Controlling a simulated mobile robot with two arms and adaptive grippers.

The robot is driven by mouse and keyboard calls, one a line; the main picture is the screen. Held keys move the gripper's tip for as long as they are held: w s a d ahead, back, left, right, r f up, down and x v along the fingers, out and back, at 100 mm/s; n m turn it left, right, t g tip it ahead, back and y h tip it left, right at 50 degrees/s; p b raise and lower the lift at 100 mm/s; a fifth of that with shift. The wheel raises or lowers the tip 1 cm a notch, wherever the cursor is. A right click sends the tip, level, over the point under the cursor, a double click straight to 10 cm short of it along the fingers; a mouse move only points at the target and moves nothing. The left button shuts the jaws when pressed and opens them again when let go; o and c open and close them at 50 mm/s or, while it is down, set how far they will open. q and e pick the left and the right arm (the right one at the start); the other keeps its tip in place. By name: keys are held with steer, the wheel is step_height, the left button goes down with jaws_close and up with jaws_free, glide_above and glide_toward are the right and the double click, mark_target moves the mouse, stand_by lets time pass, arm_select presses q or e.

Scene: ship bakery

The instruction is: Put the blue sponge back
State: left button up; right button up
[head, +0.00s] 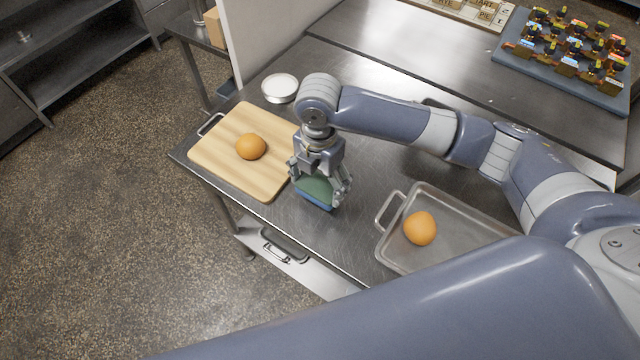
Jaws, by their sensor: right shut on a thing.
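The blue sponge (314,201) with a green top layer is between the fingers of my right gripper (320,188), which points down and is shut on it. The sponge is at or just above the steel table (330,235), between the wooden board and the metal tray; I cannot tell if it touches the table. The fingers hide its ends. My left gripper is not in view.
A wooden board (222,160) with an orange ball-shaped item (250,146) lies left. A metal tray (392,252) with another orange item (419,228) stands right. A white-filled bowl (280,87) stands behind. A blue-grey board (507,66) with several small items is far right.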

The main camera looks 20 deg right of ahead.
mark_target(320, 183)
steer(key=shift+w+d+f, duration=0.1)
steer(key=shift+w+d, duration=0.05)
steer(key=shift+f, duration=0.25)
step_height(320, 183, down, 2)
steer(key=shift+f+p, duration=0.15)
steer(key=shift+p, duration=0.4)
steer(key=shift+f, duration=0.3)
steer(key=o, duration=1)
steer(key=shift+f, duration=0.15)
step_height(320, 183, up, 12)
steer(key=shift+r+b, duration=0.2)
steer(key=shift+b, duration=0.9)
